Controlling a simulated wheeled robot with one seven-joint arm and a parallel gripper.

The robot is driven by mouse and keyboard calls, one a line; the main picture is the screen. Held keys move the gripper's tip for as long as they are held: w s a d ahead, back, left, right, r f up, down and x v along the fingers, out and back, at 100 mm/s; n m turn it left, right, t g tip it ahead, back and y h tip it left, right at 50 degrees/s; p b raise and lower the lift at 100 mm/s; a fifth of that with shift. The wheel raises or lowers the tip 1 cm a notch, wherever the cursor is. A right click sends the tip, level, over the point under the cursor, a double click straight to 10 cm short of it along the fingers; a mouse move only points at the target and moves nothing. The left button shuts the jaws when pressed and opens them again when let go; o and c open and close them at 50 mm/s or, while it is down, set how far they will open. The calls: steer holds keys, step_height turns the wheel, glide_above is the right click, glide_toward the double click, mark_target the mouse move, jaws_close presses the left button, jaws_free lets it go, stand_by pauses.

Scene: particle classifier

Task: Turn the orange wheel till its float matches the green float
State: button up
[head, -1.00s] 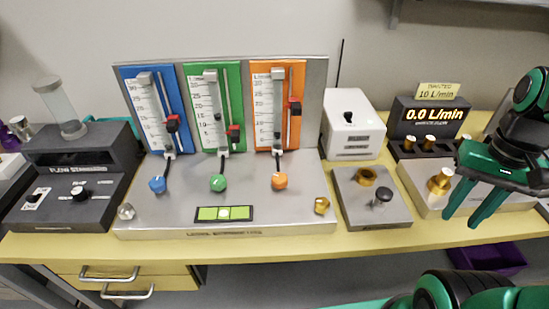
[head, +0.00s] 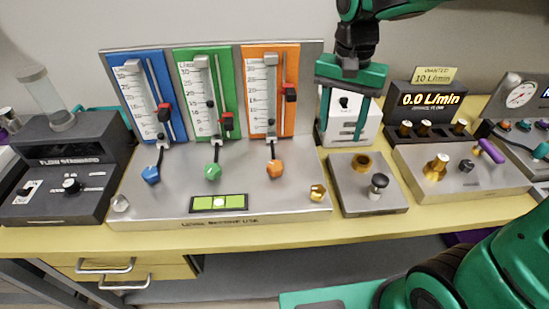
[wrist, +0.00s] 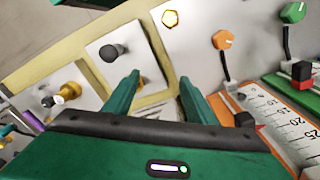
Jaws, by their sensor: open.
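The orange wheel (head: 275,169) is a faceted knob below the orange flowmeter panel (head: 290,122); it also shows in the wrist view (wrist: 222,39). A dark float (head: 270,121) sits low in the orange panel's tube. The green wheel (head: 213,171) is to its left. The green panel's dark float (head: 211,104) appears higher in its tube. My gripper (head: 342,138) is open and empty, fingers pointing down, right of the orange panel and in front of the white box. In the wrist view its fingers (wrist: 160,76) are apart, left of the orange wheel.
The blue wheel (head: 151,174) is at the left. A brass knob (head: 318,192) stands at the base's right end. A grey block with a black knob (head: 378,185) is right of that. The white box (head: 370,122) is behind my gripper. Red-black sliders (head: 290,92) project from the panels.

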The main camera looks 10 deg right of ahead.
glide_above(275, 164)
step_height(275, 164, down, 11)
steer(key=shift+f, duration=0.15)
steer(key=shift+c, duration=0.2)
steer(key=c, duration=1)
